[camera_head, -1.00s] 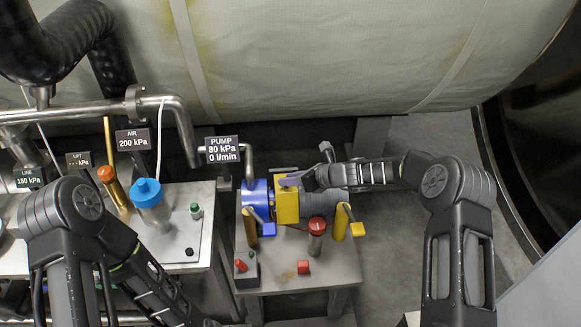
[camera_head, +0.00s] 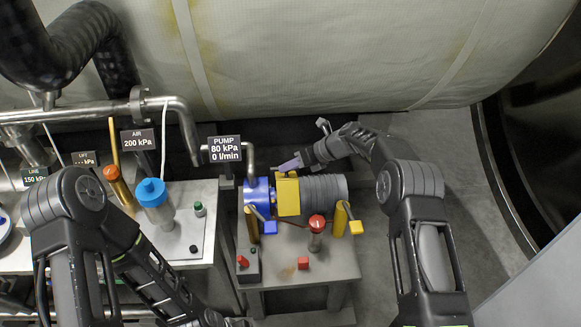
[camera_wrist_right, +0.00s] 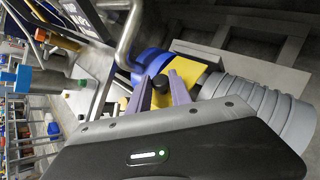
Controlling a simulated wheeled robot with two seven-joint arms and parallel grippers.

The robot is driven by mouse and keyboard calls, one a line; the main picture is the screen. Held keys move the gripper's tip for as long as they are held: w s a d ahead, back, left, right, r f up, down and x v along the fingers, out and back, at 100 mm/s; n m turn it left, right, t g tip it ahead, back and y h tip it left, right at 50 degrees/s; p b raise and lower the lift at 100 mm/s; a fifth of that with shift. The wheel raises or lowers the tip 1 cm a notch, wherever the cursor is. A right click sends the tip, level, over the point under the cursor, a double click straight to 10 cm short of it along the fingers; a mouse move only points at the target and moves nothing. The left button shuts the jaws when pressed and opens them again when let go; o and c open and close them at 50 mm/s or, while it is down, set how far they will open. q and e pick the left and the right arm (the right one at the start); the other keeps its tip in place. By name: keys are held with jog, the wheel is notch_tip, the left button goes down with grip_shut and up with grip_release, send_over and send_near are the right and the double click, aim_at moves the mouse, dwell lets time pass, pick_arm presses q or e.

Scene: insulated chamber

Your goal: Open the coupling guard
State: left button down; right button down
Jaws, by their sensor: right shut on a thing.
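The yellow coupling guard (camera_head: 288,197) sits between the blue pump (camera_head: 257,194) and the ribbed grey motor (camera_head: 325,189) on the bench. Its yellow surface also shows in the right wrist view (camera_wrist_right: 191,73). My right gripper (camera_head: 284,166) is at the guard's upper back edge. The fingers partly hide the guard there. Of my left arm, only links show at the lower left; its gripper is not visible.
A pipe and the PUMP sign (camera_head: 226,149) rise behind the pump. Grey floor right of the bench is clear.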

jog(key=c, duration=1.2)
grip_release()
jog(key=shift+c, duration=0.2)
jog(key=b+v, duration=0.2)
jog(key=v, duration=0.6)
jog(key=shift+o, duration=0.3)
jog(key=shift+a+f, duration=0.1)
